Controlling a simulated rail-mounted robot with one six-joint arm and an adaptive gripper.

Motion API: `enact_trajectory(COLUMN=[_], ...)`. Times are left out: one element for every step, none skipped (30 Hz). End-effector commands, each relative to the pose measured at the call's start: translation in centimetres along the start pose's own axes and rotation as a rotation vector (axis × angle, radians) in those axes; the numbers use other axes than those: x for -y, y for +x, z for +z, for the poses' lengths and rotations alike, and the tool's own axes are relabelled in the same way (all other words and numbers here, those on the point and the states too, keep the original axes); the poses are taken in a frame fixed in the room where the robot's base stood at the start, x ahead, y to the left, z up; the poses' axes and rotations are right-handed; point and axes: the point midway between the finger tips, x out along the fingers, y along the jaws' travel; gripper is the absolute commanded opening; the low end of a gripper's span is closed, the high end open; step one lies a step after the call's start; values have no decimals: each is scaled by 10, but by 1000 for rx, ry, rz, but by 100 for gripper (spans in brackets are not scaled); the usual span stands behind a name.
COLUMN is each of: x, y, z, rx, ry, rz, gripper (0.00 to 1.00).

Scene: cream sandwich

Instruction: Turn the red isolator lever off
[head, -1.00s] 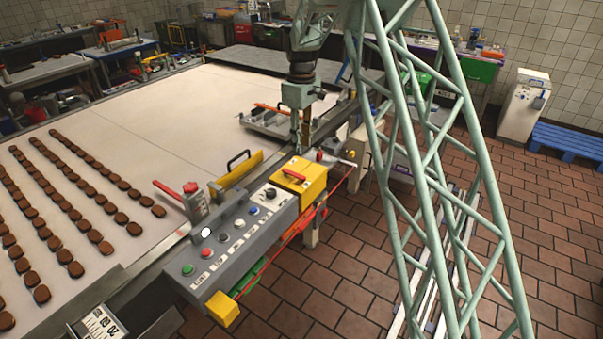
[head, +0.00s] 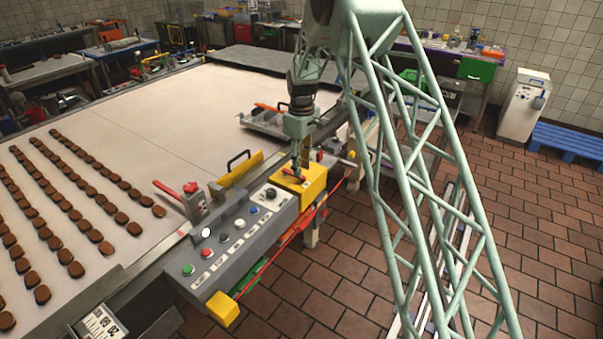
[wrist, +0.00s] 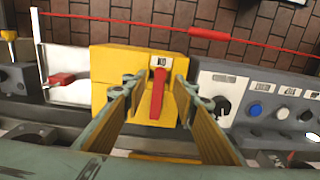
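The red isolator lever (wrist: 157,94) is on the top of a yellow box (wrist: 112,62) at the end of the grey control panel. In the wrist view it lies along the picture's vertical, under a small white label (wrist: 162,61). In the head view the lever (head: 289,173) shows partly behind the gripper. My gripper (wrist: 156,76) is open, with one finger on each side of the lever and a visible gap to both. In the head view my gripper (head: 299,167) points down over the yellow box (head: 313,184). Its height above the box is hard to tell.
The grey panel (head: 187,286) carries a black knob (wrist: 221,105), a blue button (wrist: 256,110) and other buttons. Another red-handled clamp (wrist: 62,79) lies left of the box in the wrist view. A red cord (wrist: 120,21) runs along the panel's outer side. Rows of brown biscuits lie on the belt (head: 150,130).

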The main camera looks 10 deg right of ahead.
Motion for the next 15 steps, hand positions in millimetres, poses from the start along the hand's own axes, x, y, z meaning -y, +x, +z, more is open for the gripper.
enact_trajectory(x=[0,0,0,0,0,0,0,0,0,0,0,0,0,0,0], y=[6,9,13,15,17,20,22,23,25,26,27,28,28,29,29], z=[0,0,0,0,0,0,0,0,0,0,0,0,0,0,0], rx=[1,0,0,0,0,0,0,0,0,0,0,0,0,-1,-1], ry=[0,0,0,0,0,0,0,0,0,0,0,0,0,0,0], rz=[-1,-1,0,0,0,0,0,0,0,0,0,0,0,0,0], gripper=[26,26,26,26,26,26,26,26,26,26,26,26,26,26,26])
